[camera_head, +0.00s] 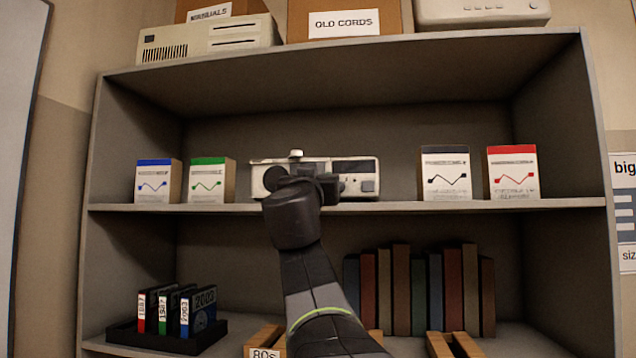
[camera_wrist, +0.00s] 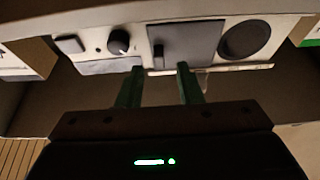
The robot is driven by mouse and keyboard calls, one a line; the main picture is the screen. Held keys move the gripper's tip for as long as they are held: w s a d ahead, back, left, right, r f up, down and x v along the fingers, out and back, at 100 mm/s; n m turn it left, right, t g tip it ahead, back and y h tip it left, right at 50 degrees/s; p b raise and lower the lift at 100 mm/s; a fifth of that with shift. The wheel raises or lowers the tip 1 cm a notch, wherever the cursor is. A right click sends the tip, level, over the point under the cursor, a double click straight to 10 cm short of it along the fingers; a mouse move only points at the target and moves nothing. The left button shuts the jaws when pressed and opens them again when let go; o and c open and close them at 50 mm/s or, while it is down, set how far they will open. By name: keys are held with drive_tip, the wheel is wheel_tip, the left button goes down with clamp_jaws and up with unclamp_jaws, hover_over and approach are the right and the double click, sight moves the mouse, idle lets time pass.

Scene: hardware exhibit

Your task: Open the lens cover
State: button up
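A pale device (camera_head: 345,165) stands on the middle shelf, its centre hidden by my arm. The wrist view shows its front upside down (camera_wrist: 90,28). On it are a grey square panel (camera_wrist: 190,42), which looks like the lens cover, and a dark upright tab (camera_wrist: 158,54) on the panel's edge. A round dark disc (camera_wrist: 244,40) sits beside the panel; I cannot tell whether it is the bare lens. My gripper (camera_wrist: 159,68) is open, its green fingers apart. The tab lies between and just beyond the fingertips; no contact shows. My gripper (camera_head: 300,185) is in front of the device.
Boxes with blue (camera_head: 154,181) and green (camera_head: 208,180) tops stand left of the device. Boxes with dark (camera_head: 445,175) and red (camera_head: 512,175) tops stand to its right. The shelf board (camera_head: 400,207) runs below; books (camera_head: 402,290) stand under it.

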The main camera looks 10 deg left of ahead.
drive_tip(key=b+v, duration=0.4)
drive_tip(key=v, duration=0.7)
drive_tip(key=shift+s+f, duration=0.2)
drive_tip(key=shift+s, duration=0.1)
drive_tip(key=shift+w+r, duration=0.1)
drive_tip(key=p+x, duration=0.6)
drive_tip(key=x, duration=0.7)
drive_tip(key=shift+w+a, duration=0.2)
drive_tip(key=shift+w, duration=0.05)
drive_tip(key=shift+d+r, duration=0.1)
drive_tip(key=shift+r, duration=0.05)
